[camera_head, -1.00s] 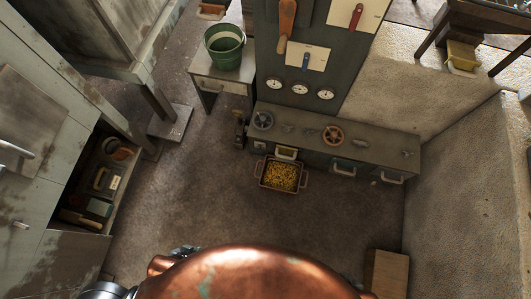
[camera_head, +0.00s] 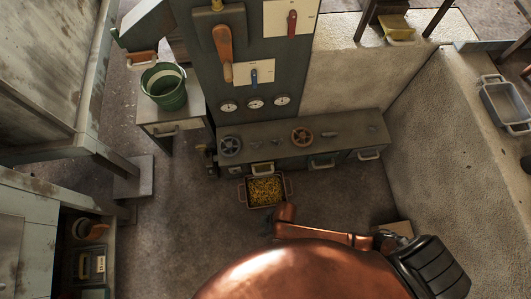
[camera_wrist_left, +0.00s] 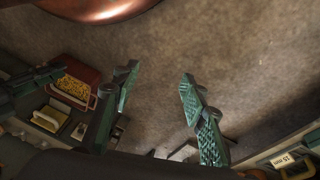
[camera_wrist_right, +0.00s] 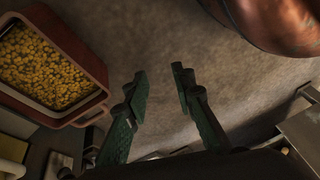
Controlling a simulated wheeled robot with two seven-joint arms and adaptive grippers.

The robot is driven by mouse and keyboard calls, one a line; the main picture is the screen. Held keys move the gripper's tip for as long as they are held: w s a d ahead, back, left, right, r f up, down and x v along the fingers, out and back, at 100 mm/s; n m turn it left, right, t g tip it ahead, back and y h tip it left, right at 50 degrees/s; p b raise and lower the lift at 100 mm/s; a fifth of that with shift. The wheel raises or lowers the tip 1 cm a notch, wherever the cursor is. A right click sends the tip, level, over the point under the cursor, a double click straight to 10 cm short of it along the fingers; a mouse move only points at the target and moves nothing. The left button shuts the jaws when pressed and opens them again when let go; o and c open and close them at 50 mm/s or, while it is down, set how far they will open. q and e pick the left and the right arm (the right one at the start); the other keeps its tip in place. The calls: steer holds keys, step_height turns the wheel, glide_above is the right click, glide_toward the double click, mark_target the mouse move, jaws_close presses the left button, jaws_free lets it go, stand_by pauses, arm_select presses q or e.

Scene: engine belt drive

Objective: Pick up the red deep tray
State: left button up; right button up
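The red deep tray (camera_head: 249,203), a brown-red box with side handles full of yellow bits, sits at the foot of the low bench in the head view. It also shows at the left of the right wrist view (camera_wrist_right: 88,62), large and close, and at the left of the left wrist view (camera_wrist_left: 84,70). My right gripper (camera_wrist_right: 160,72) is open and empty, to one side of the tray and apart from it. My left gripper (camera_wrist_left: 159,76) is open and empty over the floor. In the head view the fingers of both are hidden or too unclear to make out.
A low bench (camera_head: 345,130) with handwheels stands right behind the tray. A green bucket (camera_head: 165,90) stands on a side table at left. A grey tray (camera_head: 507,105) lies on a ledge at far right. The floor left of the tray is clear.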

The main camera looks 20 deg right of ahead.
steer(key=w+d+f+n+h, duration=0.1)
steer(key=w+d+f, duration=0.1)
steer(key=w, duration=0.1)
steer(key=w+d+f+n+b, duration=0.1)
steer(key=w+d+f, duration=0.1)
steer(key=w+d, duration=0.1)
steer(key=w+d+f+h, duration=0.1)
steer(key=w+d+f, duration=0.1)
steer(key=w, duration=0.2)
steer(key=shift+d+f+n+h+b, duration=0.2)
steer(key=shift+n+h+b, duration=0.1)
steer(key=shift+n, duration=0.1)
steer(key=shift+f, duration=0.15)
step_height(320, 180, down, 4)
steer(key=b, duration=0.3)
steer(key=shift+a+b, duration=0.1)
steer(key=shift+b, duration=0.2)
steer(key=shift+a+f+b, duration=0.1)
steer(key=shift+f+b, duration=0.3)
arm_select(q)
steer(key=w+d+f+t, duration=0.3)
steer(key=w+f, duration=0.3)
steer(key=f, duration=0.3)
steer(key=shift+t+h, duration=0.4)
steer(key=shift+t, duration=0.4)
arm_select(e)
steer(key=shift+w, duration=0.1)
jaws_close()
